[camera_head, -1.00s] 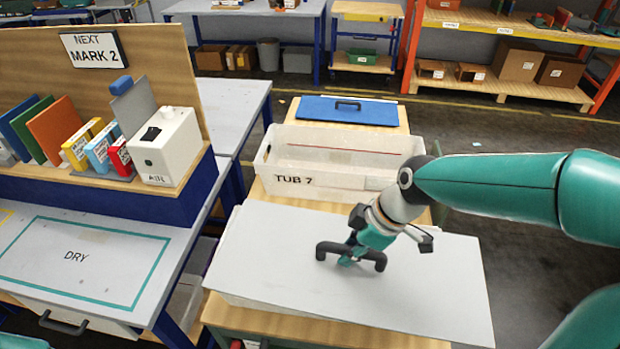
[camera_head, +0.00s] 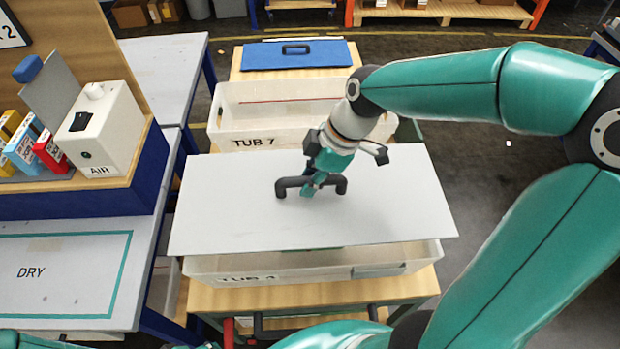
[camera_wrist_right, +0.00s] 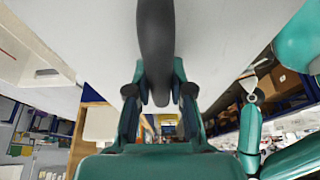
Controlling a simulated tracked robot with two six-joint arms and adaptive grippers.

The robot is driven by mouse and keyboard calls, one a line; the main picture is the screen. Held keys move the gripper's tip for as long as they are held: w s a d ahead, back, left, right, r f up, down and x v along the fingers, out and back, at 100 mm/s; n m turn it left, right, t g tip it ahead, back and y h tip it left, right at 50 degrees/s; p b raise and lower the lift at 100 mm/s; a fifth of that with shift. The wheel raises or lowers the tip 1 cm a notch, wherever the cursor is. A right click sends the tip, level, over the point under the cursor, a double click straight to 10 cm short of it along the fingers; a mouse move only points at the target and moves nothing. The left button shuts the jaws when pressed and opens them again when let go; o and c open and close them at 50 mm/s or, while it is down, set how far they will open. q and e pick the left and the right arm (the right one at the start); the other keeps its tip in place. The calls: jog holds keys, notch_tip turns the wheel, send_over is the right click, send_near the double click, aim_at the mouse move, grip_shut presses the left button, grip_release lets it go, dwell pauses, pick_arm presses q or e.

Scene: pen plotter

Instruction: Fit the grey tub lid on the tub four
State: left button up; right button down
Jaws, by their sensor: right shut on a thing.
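The grey tub lid (camera_head: 235,205) is a wide flat plate with a black bar handle (camera_head: 284,186). My right gripper (camera_head: 315,186) is shut on that handle from above. In the right wrist view the handle (camera_wrist_right: 155,45) runs between the two fingers (camera_wrist_right: 158,95). The lid is over the white tub four (camera_head: 310,262), slightly turned, with its left and right ends reaching past the tub. My left gripper is not in view.
White tub 7 (camera_head: 225,120) stands open just behind. A blue lid (camera_head: 330,55) lies behind it on the wooden bench. The grey table with the DRY area (camera_head: 85,285) and the white AIR box (camera_head: 105,130) are at the left. Floor is free at the right.

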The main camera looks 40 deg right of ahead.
aim_at(332, 177)
jog(key=shift+s+f+b, duration=0.1)
jog(key=shift+f+b, duration=4.35)
jog(key=shift+b, duration=0.1)
jog(key=c, duration=1)
grip_release()
jog(key=shift+o, duration=0.2)
jog(key=v, duration=1.2)
jog(key=shift+a+f, duration=0.1)
